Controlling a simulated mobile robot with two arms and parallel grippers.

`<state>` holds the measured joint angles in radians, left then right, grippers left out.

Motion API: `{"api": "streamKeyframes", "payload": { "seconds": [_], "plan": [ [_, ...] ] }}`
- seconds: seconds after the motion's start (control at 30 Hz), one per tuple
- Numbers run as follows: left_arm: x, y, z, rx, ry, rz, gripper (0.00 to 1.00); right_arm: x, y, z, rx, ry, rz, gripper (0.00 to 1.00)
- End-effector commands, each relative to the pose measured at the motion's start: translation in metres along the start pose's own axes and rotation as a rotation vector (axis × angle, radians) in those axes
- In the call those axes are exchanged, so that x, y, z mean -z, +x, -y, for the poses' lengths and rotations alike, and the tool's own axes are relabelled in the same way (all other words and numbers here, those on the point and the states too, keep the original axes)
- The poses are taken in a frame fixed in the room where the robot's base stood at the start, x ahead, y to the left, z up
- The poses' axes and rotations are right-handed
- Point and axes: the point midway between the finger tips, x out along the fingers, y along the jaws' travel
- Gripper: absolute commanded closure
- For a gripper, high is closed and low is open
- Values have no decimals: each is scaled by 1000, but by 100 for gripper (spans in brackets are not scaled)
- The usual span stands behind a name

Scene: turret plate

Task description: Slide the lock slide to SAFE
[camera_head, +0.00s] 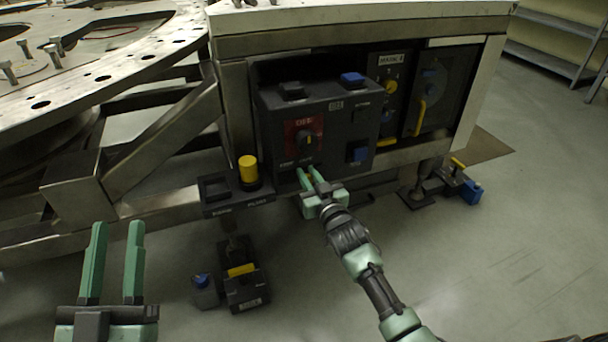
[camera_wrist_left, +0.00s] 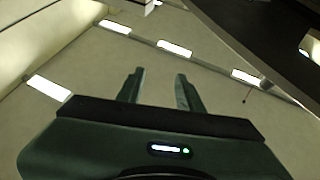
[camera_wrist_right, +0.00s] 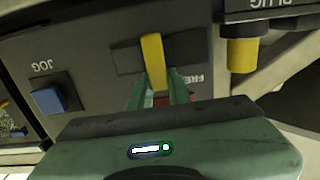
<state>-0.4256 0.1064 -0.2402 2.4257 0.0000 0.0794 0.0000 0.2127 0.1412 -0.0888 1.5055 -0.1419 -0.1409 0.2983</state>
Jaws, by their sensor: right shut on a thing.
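The lock slide's yellow tab (camera_wrist_right: 153,58) stands out of a dark slot plate (camera_wrist_right: 125,60) in the right wrist view, near the middle of that plate. A partly covered FREE label (camera_wrist_right: 192,80) shows beside it on the picture's right; I see no readable SAFE label there. My right gripper (camera_head: 310,178) is at the lower front of the dark control box (camera_head: 345,115). Its fingers (camera_wrist_right: 160,90) are shut on the yellow tab in the wrist view. In the head view the gripper hides the slide. My left gripper (camera_head: 115,240) is open and empty, away from the box.
A red panel with a rotary knob (camera_head: 306,139) is above my right gripper. A blue JOG button (camera_head: 357,154) is to its right. A yellow plug (camera_head: 248,169) stands on a bracket at left. Floor fixtures (camera_head: 243,285) stand below it. Open floor lies in front.

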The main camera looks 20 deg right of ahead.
Motion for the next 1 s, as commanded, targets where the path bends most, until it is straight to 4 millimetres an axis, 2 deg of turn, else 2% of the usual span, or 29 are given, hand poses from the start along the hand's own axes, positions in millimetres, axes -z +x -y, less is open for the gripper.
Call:
{"api": "streamKeyframes", "payload": {
  "seconds": [0.17,0.2,0.23,0.27,0.63,0.77,1.0],
  "plan": [
    [0,0,0,0,0,-2,64,-1,0,-5,-8,-2,3,100],
    [0,0,0,0,0,-2,64,-1,0,-5,-8,-3,3,71],
    [0,0,0,0,0,-2,64,-1,0,-5,-8,-3,3,62],
    [0,0,0,0,0,-2,64,-1,0,-5,-7,-3,3,60],
    [0,1,0,0,0,5,64,0,-3,-3,-5,-1,2,60],
    [-18,-1,3,5,4,109,64,0,-14,-3,-5,-1,3,60],
    [-65,-15,10,19,12,374,64,1,-49,-3,-6,-1,3,60]
  ]
}}
